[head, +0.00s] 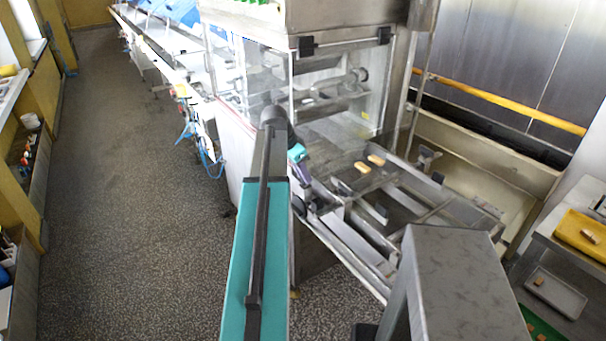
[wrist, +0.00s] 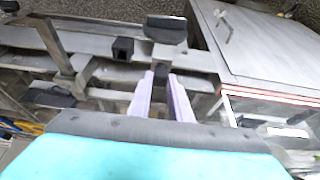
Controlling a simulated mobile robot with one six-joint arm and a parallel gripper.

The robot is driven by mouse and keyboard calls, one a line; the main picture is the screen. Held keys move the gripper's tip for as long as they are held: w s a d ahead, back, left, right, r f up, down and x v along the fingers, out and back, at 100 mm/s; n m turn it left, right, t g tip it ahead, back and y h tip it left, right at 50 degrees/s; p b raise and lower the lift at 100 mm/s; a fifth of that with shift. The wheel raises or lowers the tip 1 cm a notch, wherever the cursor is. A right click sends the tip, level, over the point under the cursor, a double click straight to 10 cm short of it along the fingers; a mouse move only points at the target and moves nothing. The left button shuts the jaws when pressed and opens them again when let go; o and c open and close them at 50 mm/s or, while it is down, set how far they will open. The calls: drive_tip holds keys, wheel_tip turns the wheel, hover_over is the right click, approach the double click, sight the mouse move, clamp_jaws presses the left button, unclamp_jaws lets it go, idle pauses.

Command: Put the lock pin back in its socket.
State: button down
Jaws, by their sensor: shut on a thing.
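My gripper (wrist: 161,82) shows its two lavender fingers in the wrist view, shut on a small dark piece (wrist: 160,76), which I take to be the lock pin. Most of the piece is hidden between the fingers. Just ahead and left, a black square block with an opening (wrist: 122,48) sits on the metal frame; it may be the socket, but I cannot be sure. The held piece appears apart from it. In the head view my gripper (head: 298,153) is over the near-left side of the conveyor frame, mostly hidden by my arm; the pin cannot be made out there.
A black pad on a metal post (wrist: 165,29) stands just ahead of the fingers. The conveyor frame (head: 385,250) has rails and crossbars around my gripper. Two bars of food (head: 368,163) lie on the mesh. A clear-walled machine (head: 340,90) stands behind; open floor (head: 120,200) lies left.

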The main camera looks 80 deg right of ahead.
drive_tip(key=shift+f, duration=0.3)
idle(0.4)
drive_tip(key=c, duration=1.5)
unclamp_jaws()
drive_tip(key=shift+c, duration=0.2)
drive_tip(key=shift+r, duration=0.15)
drive_tip(key=b+v, duration=0.3)
drive_tip(key=v, duration=1)
drive_tip(key=shift+r, duration=0.2)
drive_tip(key=shift+a, duration=0.15)
drive_tip(key=shift+w, duration=0.15)
